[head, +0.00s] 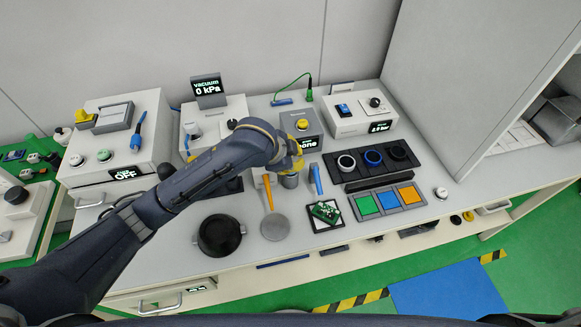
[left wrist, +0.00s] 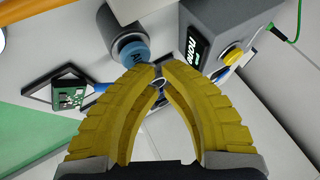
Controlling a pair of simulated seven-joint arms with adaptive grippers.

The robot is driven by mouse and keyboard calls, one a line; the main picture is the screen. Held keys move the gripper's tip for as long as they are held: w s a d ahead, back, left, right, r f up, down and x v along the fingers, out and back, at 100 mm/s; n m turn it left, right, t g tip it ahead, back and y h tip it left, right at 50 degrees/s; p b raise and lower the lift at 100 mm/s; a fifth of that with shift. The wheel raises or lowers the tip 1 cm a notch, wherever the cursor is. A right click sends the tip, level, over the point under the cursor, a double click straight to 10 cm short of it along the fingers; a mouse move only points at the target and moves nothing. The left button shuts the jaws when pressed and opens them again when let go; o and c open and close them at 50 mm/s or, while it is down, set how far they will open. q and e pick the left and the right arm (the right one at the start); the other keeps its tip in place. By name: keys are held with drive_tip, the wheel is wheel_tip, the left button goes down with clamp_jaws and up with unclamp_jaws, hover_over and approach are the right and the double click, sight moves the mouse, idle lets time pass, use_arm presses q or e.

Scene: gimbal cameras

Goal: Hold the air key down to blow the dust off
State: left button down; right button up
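The air key is a grey cylinder (head: 289,181) with a blue top, seen in the left wrist view (left wrist: 133,48) with partly hidden lettering. In the head view it is mostly under my left gripper (head: 294,162). In the left wrist view the yellow fingers of my left gripper (left wrist: 156,68) come together at their tips, with nothing seen held. The tips overlap the edge of the blue top; I cannot tell whether they touch it. The green circuit board (head: 325,211) lies on a white, dark-edged pad, and also shows in the left wrist view (left wrist: 70,97). My right gripper is out of view.
A grey box (head: 301,128) with a yellow button and a display stands behind the gripper. A blue-handled tool (head: 316,179) is just right of it. A round grey paddle (head: 275,226), a black bowl (head: 219,236) and coloured squares (head: 388,200) lie in front.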

use_arm(q)
drive_tip(key=shift+f, duration=0.55)
idle(0.8)
drive_tip(key=shift+r, duration=0.15)
idle(1.1)
drive_tip(key=shift+r, duration=0.85)
drive_tip(key=shift+r, duration=2.5)
